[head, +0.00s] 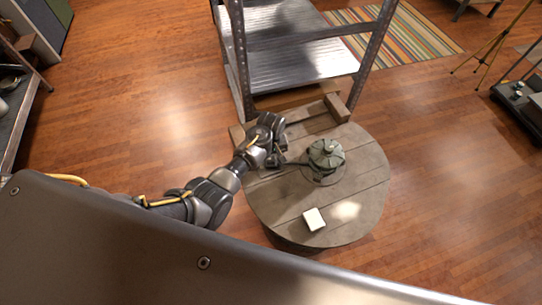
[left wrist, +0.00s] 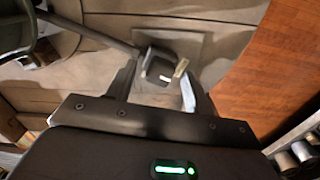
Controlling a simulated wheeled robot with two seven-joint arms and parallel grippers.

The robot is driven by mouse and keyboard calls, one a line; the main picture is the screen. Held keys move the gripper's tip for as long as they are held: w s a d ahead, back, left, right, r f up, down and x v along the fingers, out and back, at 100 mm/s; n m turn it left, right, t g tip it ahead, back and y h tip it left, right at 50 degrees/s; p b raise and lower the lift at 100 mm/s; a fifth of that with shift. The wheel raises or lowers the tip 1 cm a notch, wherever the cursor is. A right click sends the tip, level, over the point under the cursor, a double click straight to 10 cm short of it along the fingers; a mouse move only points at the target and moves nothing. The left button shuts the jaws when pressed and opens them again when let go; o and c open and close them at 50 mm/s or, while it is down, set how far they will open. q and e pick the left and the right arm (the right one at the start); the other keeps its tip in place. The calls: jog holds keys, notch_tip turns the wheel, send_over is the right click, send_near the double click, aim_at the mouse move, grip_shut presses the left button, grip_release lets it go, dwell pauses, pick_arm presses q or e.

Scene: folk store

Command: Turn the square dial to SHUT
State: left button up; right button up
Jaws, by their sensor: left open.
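The square dial (left wrist: 160,66) shows in the left wrist view as a dark block with a pale tab on its right side, over a flat square plate (left wrist: 192,42). A dark rod (left wrist: 88,28) runs to it from the left. Any lettering on the dial is too small to read. My left gripper (left wrist: 158,80) is open, with its fingers on either side of the dial in this view; I cannot tell whether they touch it. In the head view my left gripper (head: 275,158) is over the left part of the round table and hides the dial. My right gripper is not in view.
The round wooden table (head: 275,205) holds a grey-green lidded pot (head: 326,153) right of the gripper and a small white block (head: 314,219) near the front. A metal shelf rack (head: 290,60) stands behind it. Open wooden floor (head: 440,200) lies to the right.

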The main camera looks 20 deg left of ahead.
pick_arm(q)
jog(key=c, duration=1)
